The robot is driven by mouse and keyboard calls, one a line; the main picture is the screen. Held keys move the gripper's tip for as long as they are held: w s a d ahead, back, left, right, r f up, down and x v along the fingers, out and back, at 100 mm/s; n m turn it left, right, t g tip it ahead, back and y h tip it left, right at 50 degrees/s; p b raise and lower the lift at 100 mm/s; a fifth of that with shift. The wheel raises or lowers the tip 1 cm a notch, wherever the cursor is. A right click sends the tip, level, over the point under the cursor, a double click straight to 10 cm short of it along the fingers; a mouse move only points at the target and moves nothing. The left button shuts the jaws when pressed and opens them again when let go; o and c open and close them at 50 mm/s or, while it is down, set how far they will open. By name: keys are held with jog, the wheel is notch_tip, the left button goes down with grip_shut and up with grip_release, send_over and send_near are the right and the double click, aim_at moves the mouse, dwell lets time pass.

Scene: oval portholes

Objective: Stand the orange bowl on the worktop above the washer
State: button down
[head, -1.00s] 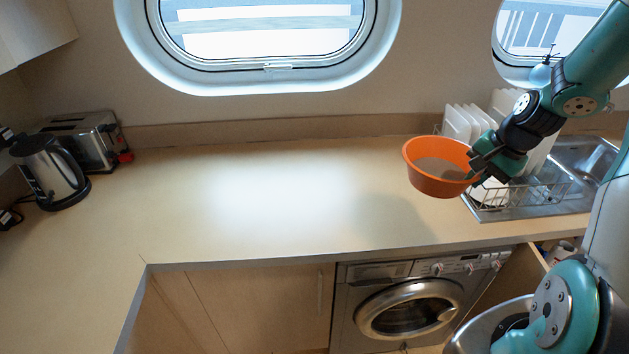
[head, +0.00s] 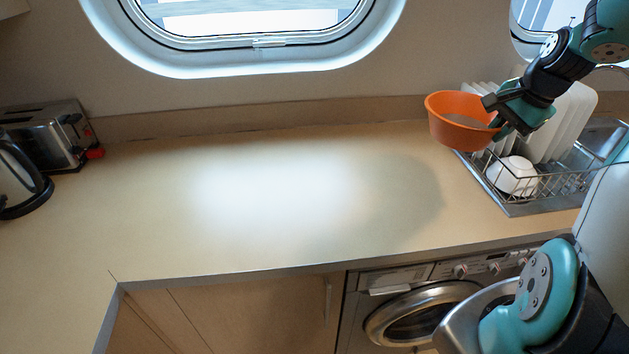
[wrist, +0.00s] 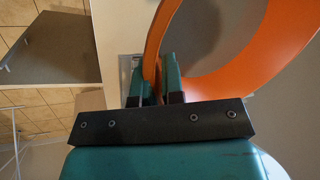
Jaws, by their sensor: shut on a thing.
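The orange bowl (head: 449,133) is held upright in the air at the right, in front of the dish rack in the head view. My gripper (head: 494,117) is shut on its right rim. In the wrist view, the fingers of my gripper (wrist: 155,82) pinch the wall of the orange bowl (wrist: 262,66). The pale worktop (head: 270,190) runs across the head view, with a wide bare stretch left of the bowl. The washer (head: 400,315) is under the worktop's front edge, partly hidden by my own body.
A dish rack (head: 519,193) with white plates (head: 560,125) and a white cup (head: 513,174) stands at the right by the sink. A toaster (head: 48,138) and a kettle (head: 18,180) are at the far left. The middle of the worktop is clear.

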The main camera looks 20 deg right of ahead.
jog(key=shift+b+x, duration=0.3)
jog(key=shift+x, duration=0.45)
notch_tip(320, 180, down, 20)
jog(key=p, duration=0.3)
jog(key=shift+d+p, duration=0.1)
jog(key=shift+p, duration=0.3)
jog(key=shift+f, duration=0.2)
jog(key=c, duration=1.2)
grip_release()
jog(key=shift+r, duration=0.1)
jog(key=shift+c, duration=0.2)
jog(key=shift+r, duration=0.1)
